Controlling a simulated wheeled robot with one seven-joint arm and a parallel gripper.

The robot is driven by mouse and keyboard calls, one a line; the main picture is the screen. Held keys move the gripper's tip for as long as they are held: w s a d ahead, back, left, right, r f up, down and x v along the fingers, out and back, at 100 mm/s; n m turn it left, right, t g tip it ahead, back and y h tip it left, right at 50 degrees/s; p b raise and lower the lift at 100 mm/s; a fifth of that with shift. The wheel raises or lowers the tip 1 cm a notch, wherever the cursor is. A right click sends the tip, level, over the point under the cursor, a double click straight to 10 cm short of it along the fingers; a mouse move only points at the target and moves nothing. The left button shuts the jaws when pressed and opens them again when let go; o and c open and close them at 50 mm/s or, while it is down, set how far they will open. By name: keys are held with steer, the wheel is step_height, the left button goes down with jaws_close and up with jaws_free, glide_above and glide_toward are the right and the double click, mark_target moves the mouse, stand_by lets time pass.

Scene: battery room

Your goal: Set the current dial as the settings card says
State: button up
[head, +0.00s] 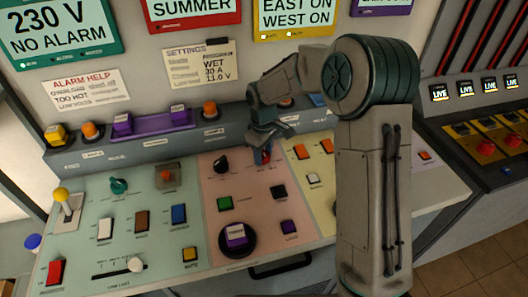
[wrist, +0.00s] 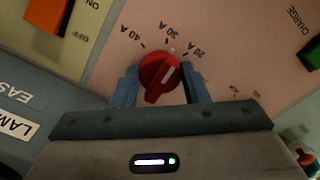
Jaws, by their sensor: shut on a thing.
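The current dial (wrist: 158,80) is a red knob with a white pointer line, on a pink panel. Labels 40 A, 30 A and 20 A arc around it in the wrist view. The pointer line seems to aim between 30 A and 20 A. My gripper (wrist: 161,88) has its blue fingers on either side of the knob, shut on it. In the head view my gripper (head: 266,146) largely covers the dial (head: 262,157). The settings card (head: 200,65) on the wall reads WET, 30 A, 11.0 V.
A black knob (head: 221,163) stands left of the dial. Orange switches (head: 301,151) are on the yellow panel to the right. A raised ledge with lamps (head: 160,140) runs behind the panels.

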mark_target(264, 152)
steer(key=shift+w+r+n, duration=0.1)
steer(key=shift+n, duration=1.5)
steer(key=o, duration=1)
step_height(264, 152, up, 14)
steer(key=shift+f+b, duration=0.1)
steer(key=shift+b, duration=0.2)
